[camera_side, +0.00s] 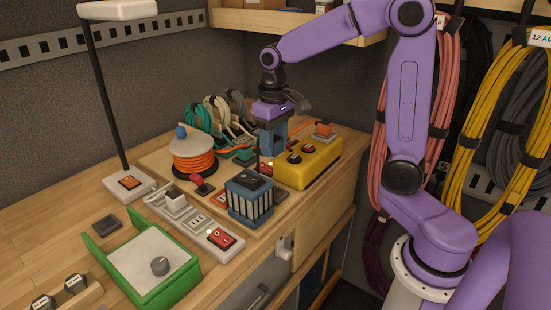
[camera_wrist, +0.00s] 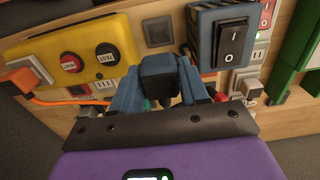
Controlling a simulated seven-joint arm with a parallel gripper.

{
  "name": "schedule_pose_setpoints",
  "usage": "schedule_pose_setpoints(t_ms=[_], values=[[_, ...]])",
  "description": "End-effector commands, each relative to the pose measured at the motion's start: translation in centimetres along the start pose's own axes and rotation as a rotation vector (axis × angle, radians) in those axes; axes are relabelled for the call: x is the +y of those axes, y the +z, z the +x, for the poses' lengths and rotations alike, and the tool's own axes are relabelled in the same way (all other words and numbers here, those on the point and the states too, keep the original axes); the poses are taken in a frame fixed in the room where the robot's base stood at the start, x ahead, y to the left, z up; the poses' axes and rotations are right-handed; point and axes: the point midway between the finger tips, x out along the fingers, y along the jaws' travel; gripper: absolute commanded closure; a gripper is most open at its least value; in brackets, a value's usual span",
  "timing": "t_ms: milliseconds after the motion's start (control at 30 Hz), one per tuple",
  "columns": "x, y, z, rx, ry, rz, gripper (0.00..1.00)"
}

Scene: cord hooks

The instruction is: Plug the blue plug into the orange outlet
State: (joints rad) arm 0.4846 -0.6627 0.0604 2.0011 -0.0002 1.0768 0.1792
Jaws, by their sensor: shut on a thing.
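My gripper (camera_side: 272,150) is over the back of the work board, beside the yellow box. In the wrist view its blue fingers (camera_wrist: 158,100) are closed on a dark blue plug (camera_wrist: 158,72). The side view does not show the plug clearly, as the fingers cover it. An orange outlet-like block (camera_side: 323,129) sits on a grey base behind the yellow box, to the right of my gripper and apart from it. In the wrist view an orange-edged grey block (camera_wrist: 32,72) lies at the left. Its socket face cannot be made out.
The yellow box (camera_side: 310,162) with red and black buttons stands close to my gripper. A blue switch box (camera_side: 250,197), a power strip (camera_side: 195,218) and an orange cord reel (camera_side: 194,155) stand nearby. An orange cord (camera_wrist: 60,101) runs along the board. Coiled cords hang behind.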

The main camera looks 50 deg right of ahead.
Motion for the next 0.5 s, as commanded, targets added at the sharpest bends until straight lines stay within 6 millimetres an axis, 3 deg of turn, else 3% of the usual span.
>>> schedule_pose_setpoints(t_ms=[500], values=[[-7.0, -7.5, 0.2, -0.004, 0.001, -0.004, 1.00]])
